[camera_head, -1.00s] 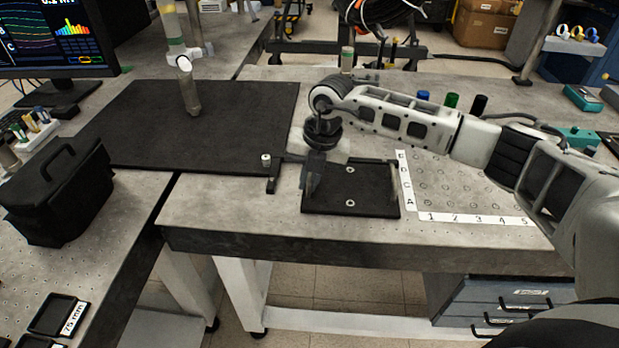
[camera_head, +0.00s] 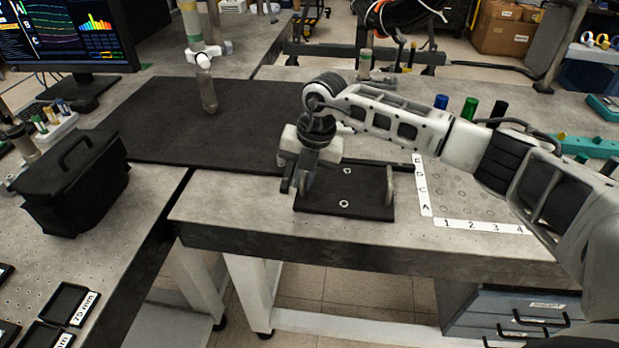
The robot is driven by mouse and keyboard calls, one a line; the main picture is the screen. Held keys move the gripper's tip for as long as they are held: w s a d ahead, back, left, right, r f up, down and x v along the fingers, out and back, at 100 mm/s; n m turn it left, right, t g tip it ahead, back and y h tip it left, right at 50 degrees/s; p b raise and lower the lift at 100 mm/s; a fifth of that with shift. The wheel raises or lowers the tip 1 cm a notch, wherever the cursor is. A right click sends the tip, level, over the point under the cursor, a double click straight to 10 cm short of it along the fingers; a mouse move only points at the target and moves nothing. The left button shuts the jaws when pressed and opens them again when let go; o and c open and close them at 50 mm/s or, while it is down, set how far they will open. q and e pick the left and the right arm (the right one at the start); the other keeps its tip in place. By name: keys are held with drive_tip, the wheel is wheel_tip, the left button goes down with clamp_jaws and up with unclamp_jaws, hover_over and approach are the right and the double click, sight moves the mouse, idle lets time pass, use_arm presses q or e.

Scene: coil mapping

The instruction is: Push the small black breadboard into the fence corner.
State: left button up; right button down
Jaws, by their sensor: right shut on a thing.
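The small black breadboard (camera_head: 345,206) lies flat near the front of the right bench. It has a grey upright piece (camera_head: 389,185) at its right side and pale round spots on top. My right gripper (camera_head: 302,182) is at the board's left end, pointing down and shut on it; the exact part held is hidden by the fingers. The dark fence shows as a back strip (camera_head: 398,166) behind the board and a short left piece (camera_head: 286,185). The gripper hides much of the corner, so I cannot tell if the board touches it. My left gripper is out of view.
A grid plate with a lettered and numbered white edge (camera_head: 470,225) lies right of the board. Blue, green and black posts (camera_head: 470,108) stand behind it. A large black mat (camera_head: 210,130) covers the back left, under a hanging probe (camera_head: 208,92). A black bag (camera_head: 75,185) stands left.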

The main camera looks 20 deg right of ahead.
drive_tip(key=shift+w+a, duration=0.6)
drive_tip(key=shift+a, duration=0.3)
drive_tip(key=shift+w+d+r+b, duration=0.15)
drive_tip(key=shift+w+r+b, duration=0.15)
idle(0.4)
drive_tip(key=c, duration=1.5)
unclamp_jaws()
drive_tip(key=shift+w+f, duration=0.1)
drive_tip(key=shift+w, duration=0.05)
drive_tip(key=shift+o, duration=0.3)
drive_tip(key=shift+f, duration=0.15)
